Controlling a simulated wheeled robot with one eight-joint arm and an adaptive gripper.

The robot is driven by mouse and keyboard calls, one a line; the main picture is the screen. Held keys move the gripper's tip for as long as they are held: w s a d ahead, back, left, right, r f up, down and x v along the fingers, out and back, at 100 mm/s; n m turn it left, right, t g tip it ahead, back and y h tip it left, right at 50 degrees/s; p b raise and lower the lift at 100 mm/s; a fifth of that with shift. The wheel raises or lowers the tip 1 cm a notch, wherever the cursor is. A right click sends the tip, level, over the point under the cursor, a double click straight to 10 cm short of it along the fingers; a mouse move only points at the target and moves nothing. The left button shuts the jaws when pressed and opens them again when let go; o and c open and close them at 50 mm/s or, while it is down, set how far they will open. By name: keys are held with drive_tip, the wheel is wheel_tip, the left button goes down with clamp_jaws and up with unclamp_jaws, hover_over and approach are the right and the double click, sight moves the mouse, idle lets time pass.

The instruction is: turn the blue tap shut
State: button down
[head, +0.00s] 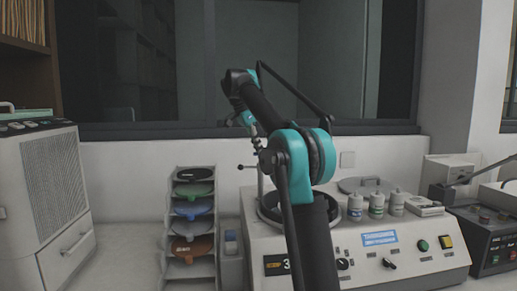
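No blue tap can be made out for certain in the head view. A small grey unit with a blue part (231,245) stands between the disc rack and the grey machine, but I cannot tell whether it is a tap. My arm, black and teal, rises through the middle of the picture and bends over at the top left. Its far end, with my gripper (249,121), points down behind the arm links, above the metal post of the machine. The fingers are too small and hidden to tell whether they are open or shut.
The grey machine (420,262) carries a round lid (366,185), three small bottles (376,204), knobs and buttons. A rack of coloured discs (192,222) stands left of it. A large grey cabinet (50,200) is at far left, a dark control box (492,235) at right.

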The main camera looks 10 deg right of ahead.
drive_tip(key=shift+w+m+g, duration=0.1)
drive_tip(key=shift+m+g, duration=0.4)
drive_tip(key=shift+m, duration=0.7)
drive_tip(key=c, duration=1.6)
unclamp_jaws()
drive_tip(key=shift+a+r, duration=0.25)
drive_tip(key=shift+r, duration=0.2)
drive_tip(key=a, duration=1.2)
drive_tip(key=shift+w+r, duration=0.1)
